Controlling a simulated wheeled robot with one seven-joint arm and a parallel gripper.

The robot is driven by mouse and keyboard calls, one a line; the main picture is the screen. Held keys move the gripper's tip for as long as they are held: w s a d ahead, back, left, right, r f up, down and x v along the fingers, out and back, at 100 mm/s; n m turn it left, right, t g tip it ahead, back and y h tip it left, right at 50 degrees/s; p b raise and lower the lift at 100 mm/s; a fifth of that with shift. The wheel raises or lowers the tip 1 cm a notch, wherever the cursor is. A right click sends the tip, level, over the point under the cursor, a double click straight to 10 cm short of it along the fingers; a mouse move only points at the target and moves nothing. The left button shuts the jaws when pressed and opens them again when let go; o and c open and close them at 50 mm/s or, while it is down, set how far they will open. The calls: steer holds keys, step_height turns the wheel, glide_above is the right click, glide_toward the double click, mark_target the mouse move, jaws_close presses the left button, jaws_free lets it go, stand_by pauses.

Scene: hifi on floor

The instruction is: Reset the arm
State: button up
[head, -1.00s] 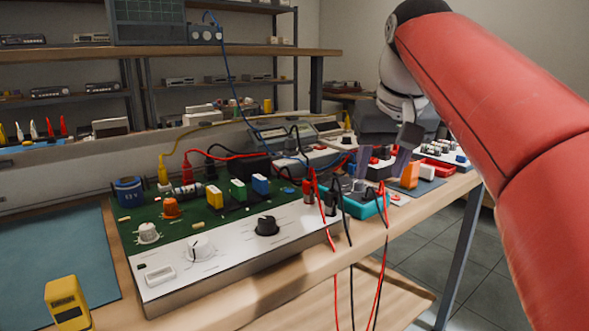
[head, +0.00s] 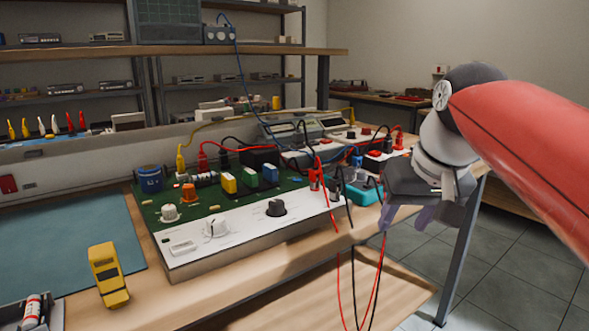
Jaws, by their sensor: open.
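My red arm (head: 530,140) comes in from the right side of the head view. My gripper (head: 405,217) hangs from its end, fingers pointing down, at the right front corner of the workbench. Its two greyish-purple fingertips are spread apart with nothing visible between them. It appears in front of the teal box (head: 362,192) and partly covers the bench edge and leg. I cannot tell its exact distance from the bench.
A green and white circuit board unit (head: 240,238) with knobs and plugs stands on the bench (head: 300,262). Red and black cables (head: 352,270) hang over the front edge near my gripper. A yellow meter (head: 108,275) and a blue-green mat (head: 60,245) are at left. Open floor (head: 500,290) lies at right.

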steer(key=s+f, duration=0.6)
steer(key=f, duration=0.4)
steer(key=s+a+f+t+h, duration=0.1)
steer(key=s+f, duration=0.6)
steer(key=f, duration=0.2)
steer(key=shift+s+a+f, duration=0.3)
steer(key=shift+f, duration=0.05)
